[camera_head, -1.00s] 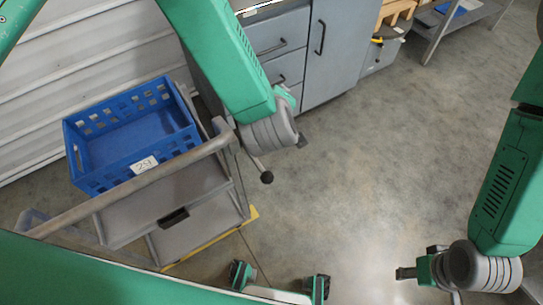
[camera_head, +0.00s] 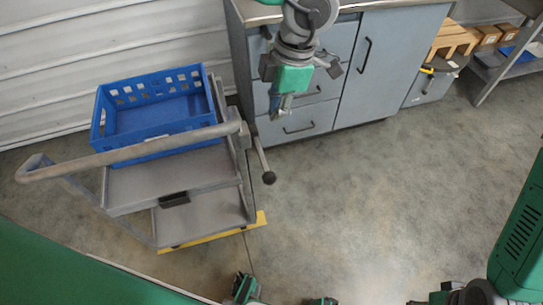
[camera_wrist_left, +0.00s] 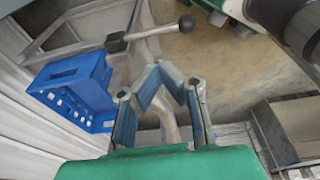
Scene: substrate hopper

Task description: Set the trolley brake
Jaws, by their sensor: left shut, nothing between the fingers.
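The grey trolley (camera_head: 130,187) stands at left, with its tubular handle along the near side. Its brake lever, a rod with a dark ball knob (camera_head: 268,177), sticks out at the trolley's right side. The lever also shows at the top of the left wrist view, with its black knob (camera_wrist_left: 186,23). My left gripper (camera_head: 283,112) is shut and empty, in front of the drawers, above and right of the knob in the picture and apart from it. My right gripper (camera_head: 425,300) is cut off at the bottom edge, so its jaws cannot be judged.
A blue crate (camera_head: 100,125) sits on the trolley's top. A grey cabinet (camera_head: 385,75) with drawers stands behind, close to the trolley's right side. Yellow floor marking (camera_head: 215,234) runs under the trolley. The floor at centre right is clear.

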